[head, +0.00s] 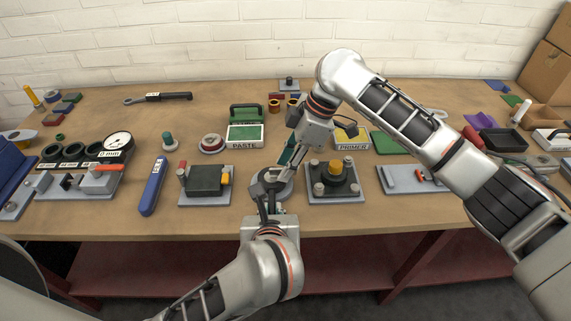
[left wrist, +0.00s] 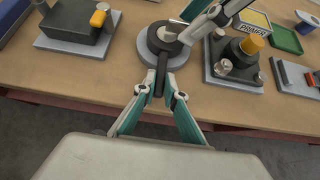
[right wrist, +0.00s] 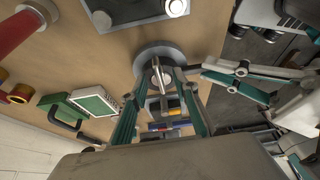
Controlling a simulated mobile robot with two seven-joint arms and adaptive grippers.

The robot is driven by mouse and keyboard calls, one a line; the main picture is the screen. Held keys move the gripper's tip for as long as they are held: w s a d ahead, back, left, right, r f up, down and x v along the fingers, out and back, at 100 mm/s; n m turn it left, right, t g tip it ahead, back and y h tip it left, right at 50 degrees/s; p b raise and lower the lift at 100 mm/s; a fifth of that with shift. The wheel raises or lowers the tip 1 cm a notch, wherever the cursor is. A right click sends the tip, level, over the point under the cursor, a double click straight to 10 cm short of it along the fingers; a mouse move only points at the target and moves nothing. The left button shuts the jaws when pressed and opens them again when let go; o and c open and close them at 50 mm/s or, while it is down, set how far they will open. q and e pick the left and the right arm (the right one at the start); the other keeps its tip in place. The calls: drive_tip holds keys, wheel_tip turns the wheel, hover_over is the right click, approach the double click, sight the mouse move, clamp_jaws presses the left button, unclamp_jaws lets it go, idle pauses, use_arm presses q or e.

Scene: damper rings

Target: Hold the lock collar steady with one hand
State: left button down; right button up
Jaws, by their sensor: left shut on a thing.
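The lock collar (head: 259,187) is a dark round piece on a grey round base at the table's front middle. It also shows in the left wrist view (left wrist: 156,38), with a dark bar toward me. My left gripper (head: 265,215) is shut on that bar, at the collar's near side; its fingers show in the left wrist view (left wrist: 161,90). My right gripper (head: 287,177) reaches down over the collar from above right. In the right wrist view its fingertips (right wrist: 162,74) are close to a bright metal piece over the collar; whether they pinch it cannot be told.
A dark block with a yellow knob (head: 336,170) stands close right, and a dark block on a grey plate (head: 206,180) left. A blue tool (head: 153,185) lies farther left. Green paste (head: 245,133) and primer (head: 352,138) containers stand behind. Bare table shows in front of the fixtures.

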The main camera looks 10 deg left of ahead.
drive_tip(key=shift+v, duration=0.75)
drive_tip(key=v, duration=0.6)
idle(0.3)
use_arm(q)
drive_tip(key=c, duration=2)
unclamp_jaws()
